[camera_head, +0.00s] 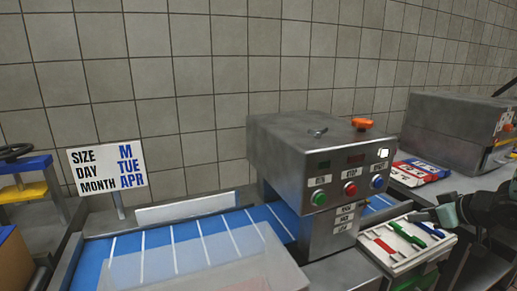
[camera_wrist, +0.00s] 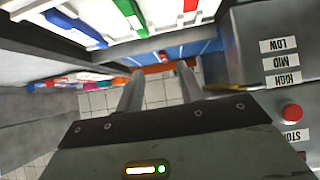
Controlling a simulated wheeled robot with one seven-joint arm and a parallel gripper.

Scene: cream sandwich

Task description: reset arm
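My gripper (camera_head: 424,214) is at the right side of the head view, by the front of the grey machine and close to a white tray of colored pieces; I cannot tell whether it touches the tray. In the wrist view my gripper (camera_wrist: 160,70) shows two grey fingers standing apart, with tiled floor visible between them and nothing held. My arm runs out of the head view at the right edge, so most of it is hidden.
A grey machine (camera_head: 318,150) with colored buttons stands over a blue conveyor (camera_head: 190,248). The white tray (camera_head: 412,258) holds red, green and blue pieces. A sign (camera_head: 108,167) reads M, TUE, APR. A second grey box (camera_head: 450,130) stands behind at right.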

